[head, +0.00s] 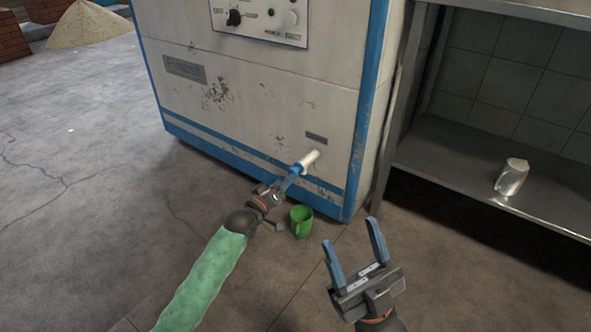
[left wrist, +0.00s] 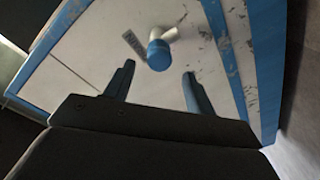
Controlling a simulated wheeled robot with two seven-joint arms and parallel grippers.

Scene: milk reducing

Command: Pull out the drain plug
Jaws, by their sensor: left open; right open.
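The drain plug (left wrist: 159,55) is a round blue cap on the end of a short white pipe (head: 311,159), low on the front of the white machine (head: 250,90). In the head view the plug (head: 297,169) is partly covered by my left gripper (head: 287,181), which is just in front of it. In the left wrist view my left gripper (left wrist: 156,82) is open, and the plug shows beyond and between its fingertips. I cannot tell whether they touch. My right gripper (head: 350,233) is open and empty, at the lower right, away from the machine.
A green mug (head: 301,221) stands on the floor below the pipe, close to my left gripper. A metal shelf (head: 450,165) at the right holds a pale, glass-like container (head: 511,177). A sand heap (head: 90,24) lies far back.

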